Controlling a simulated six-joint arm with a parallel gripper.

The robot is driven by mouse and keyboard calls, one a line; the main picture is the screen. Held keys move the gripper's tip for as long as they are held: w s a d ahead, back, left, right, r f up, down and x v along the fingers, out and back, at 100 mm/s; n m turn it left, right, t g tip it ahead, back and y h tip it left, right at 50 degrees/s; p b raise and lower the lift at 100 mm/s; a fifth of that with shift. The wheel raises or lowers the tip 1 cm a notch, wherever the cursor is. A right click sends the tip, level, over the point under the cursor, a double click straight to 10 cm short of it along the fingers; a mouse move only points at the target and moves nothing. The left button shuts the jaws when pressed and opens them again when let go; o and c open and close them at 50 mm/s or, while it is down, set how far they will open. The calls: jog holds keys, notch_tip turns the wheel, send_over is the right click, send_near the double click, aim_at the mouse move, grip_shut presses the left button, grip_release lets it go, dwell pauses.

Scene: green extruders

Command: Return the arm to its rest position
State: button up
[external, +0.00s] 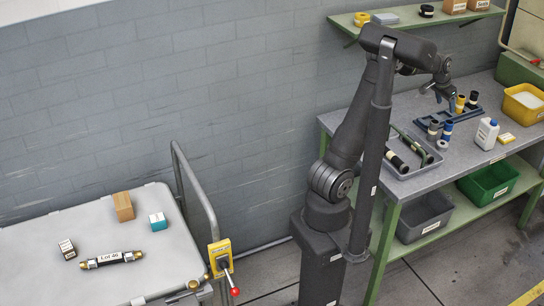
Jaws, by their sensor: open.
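My arm stands on a dark column between the light table at the left and the workbench at the right, and reaches up and over the bench. My gripper (439,97) hangs above the blue rack (464,115) on the bench. Its fingers are apart, with nothing seen between them. Yellow and black cylinders (460,104) stand in or at the rack, close to the right of the gripper; I cannot tell whether they touch it.
A grey tray (402,174) with dark and green parts, a white bottle (487,134) and a yellow bin (524,103) share the bench (452,180). A shelf (405,22) hangs behind my arm.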

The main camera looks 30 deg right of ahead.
aim_at(448, 121)
dwell(0.3)
jog(key=x, duration=1.1)
jog(key=shift+f, duration=0.45)
jog(key=shift+d+r, duration=0.2)
jog(key=shift+r, duration=0.1)
jog(key=shift+a+r, duration=0.1)
jog(key=shift+r, duration=1.5)
jog(key=shift+f, duration=0.15)
